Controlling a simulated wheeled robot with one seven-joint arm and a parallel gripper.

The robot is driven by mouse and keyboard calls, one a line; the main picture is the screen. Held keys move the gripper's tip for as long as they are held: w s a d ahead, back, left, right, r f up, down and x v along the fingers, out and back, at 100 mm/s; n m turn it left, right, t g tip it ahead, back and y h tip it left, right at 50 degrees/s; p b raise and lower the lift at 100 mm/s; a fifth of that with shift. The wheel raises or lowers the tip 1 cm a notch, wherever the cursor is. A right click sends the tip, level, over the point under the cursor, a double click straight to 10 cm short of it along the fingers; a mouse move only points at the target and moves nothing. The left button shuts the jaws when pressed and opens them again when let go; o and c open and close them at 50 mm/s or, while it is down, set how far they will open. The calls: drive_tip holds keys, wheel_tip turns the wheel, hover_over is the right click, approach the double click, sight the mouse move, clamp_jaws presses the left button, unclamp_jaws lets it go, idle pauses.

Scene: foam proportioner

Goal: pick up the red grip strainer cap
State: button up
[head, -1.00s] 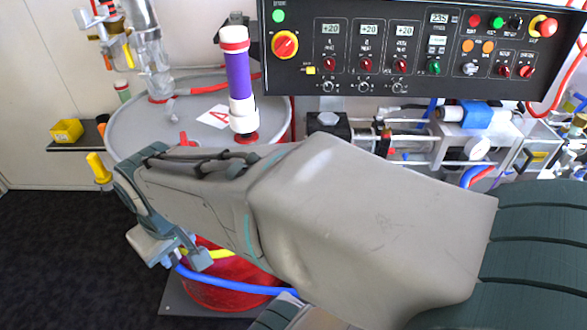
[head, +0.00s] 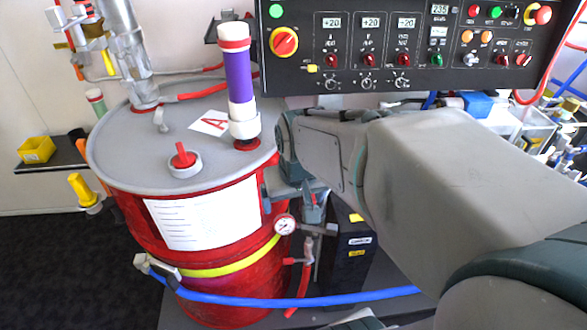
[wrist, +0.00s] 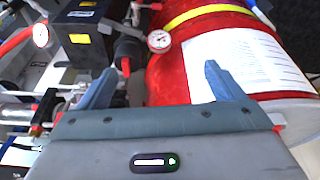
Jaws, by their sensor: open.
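A cap with a red upright grip on a pale round base (head: 184,162) sits on the grey lid of the red drum (head: 162,222). It matches the red grip strainer cap best. My gripper (head: 312,208) is to the right of the drum and below its lid, apart from the cap; the arm partly hides it. In the wrist view my gripper (wrist: 160,82) is open, with empty space between its two grey-blue fingers. They point toward the drum's side and a pressure gauge (wrist: 159,41). I cannot make out the cap in the wrist view.
A purple and white cylinder (head: 239,80) stands on the lid right of the cap. A metal pipe (head: 128,55) rises at the lid's left. A control panel (head: 400,45) hangs at upper right. A blue hose (head: 300,301) crosses low in front. The lid around the cap is clear.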

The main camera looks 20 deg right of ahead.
drive_tip(key=m+b, duration=0.2)
drive_tip(key=b, duration=0.2)
approach(313, 198)
drive_tip(key=shift+t+h, duration=0.4)
drive_tip(key=x, duration=0.4)
drive_tip(key=a+x, duration=0.1)
drive_tip(key=x, duration=0.2)
drive_tip(key=shift+s, duration=0.1)
drive_tip(key=shift+w+f, duration=0.25)
drive_tip(key=shift+f, duration=0.3)
drive_tip(key=x, duration=0.2)
drive_tip(key=b+x, duration=0.1)
drive_tip(key=x, duration=0.1)
drive_tip(key=shift+s+d, duration=0.2)
drive_tip(key=shift+s, duration=0.05)
drive_tip(key=shift+w+d+f, duration=0.1)
drive_tip(key=shift+w+f, duration=0.2)
drive_tip(key=shift+f, duration=0.3)
drive_tip(key=shift+c, duration=0.3)
drive_tip(key=c, duration=1.1)
